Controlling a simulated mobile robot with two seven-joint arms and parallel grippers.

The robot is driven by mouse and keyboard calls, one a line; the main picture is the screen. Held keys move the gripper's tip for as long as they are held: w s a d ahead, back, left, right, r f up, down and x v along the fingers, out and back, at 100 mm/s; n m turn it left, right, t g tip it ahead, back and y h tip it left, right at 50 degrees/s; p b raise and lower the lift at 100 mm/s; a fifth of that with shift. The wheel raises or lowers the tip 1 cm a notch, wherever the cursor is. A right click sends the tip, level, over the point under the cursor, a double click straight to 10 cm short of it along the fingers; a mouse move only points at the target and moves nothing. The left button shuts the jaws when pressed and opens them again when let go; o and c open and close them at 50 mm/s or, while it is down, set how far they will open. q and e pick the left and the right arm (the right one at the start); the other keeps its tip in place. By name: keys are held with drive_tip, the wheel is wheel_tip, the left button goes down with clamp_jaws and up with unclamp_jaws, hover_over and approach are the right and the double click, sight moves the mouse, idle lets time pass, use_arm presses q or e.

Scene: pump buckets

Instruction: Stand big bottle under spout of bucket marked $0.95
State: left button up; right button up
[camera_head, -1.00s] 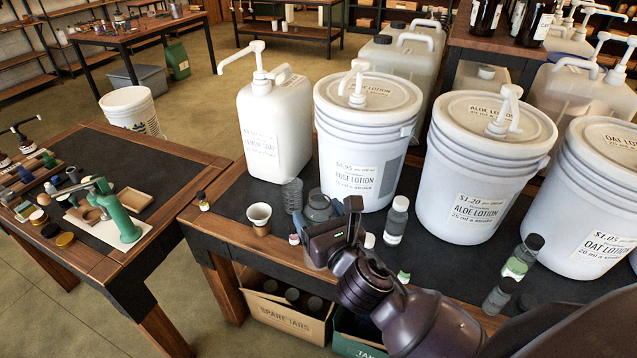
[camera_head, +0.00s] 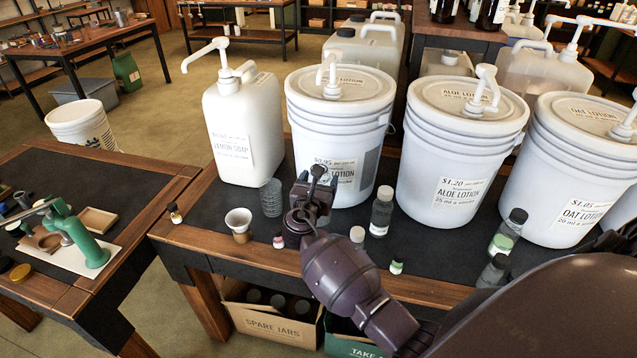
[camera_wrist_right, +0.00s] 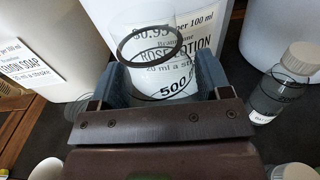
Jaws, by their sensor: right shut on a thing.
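The bucket marked $0.95 (camera_head: 340,125), labelled rose lotion, stands at the back of the table, with its white pump spout (camera_head: 331,70) on the lid. My right gripper (camera_head: 314,190) is in front of this bucket, below the spout's height. It is shut on the big bottle (camera_wrist_right: 175,88), a clear one marked 500 with a dark ring at its mouth. The bucket's label shows through and behind the bottle in the right wrist view. In the head view my gripper hides most of the bottle; whether its base touches the table cannot be told. My left gripper is not in view.
The lemon soap jug (camera_head: 238,130) stands left of the bucket, the $1.20 aloe bucket (camera_head: 460,150) right of it. A clear cup (camera_head: 271,197), a paper cup (camera_head: 239,222) and a small bottle with a grey cap (camera_head: 381,212) stand close by. The table's front edge is near.

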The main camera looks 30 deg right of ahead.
wheel_tip(320, 180, down, 4)
drive_tip(key=b, duration=0.3)
drive_tip(key=shift+r, duration=0.15)
drive_tip(key=shift+b, duration=0.3)
idle(0.5)
idle(0.5)
drive_tip(key=shift+f, duration=0.7)
drive_tip(key=o, duration=1.2)
drive_tip(key=shift+a, duration=0.1)
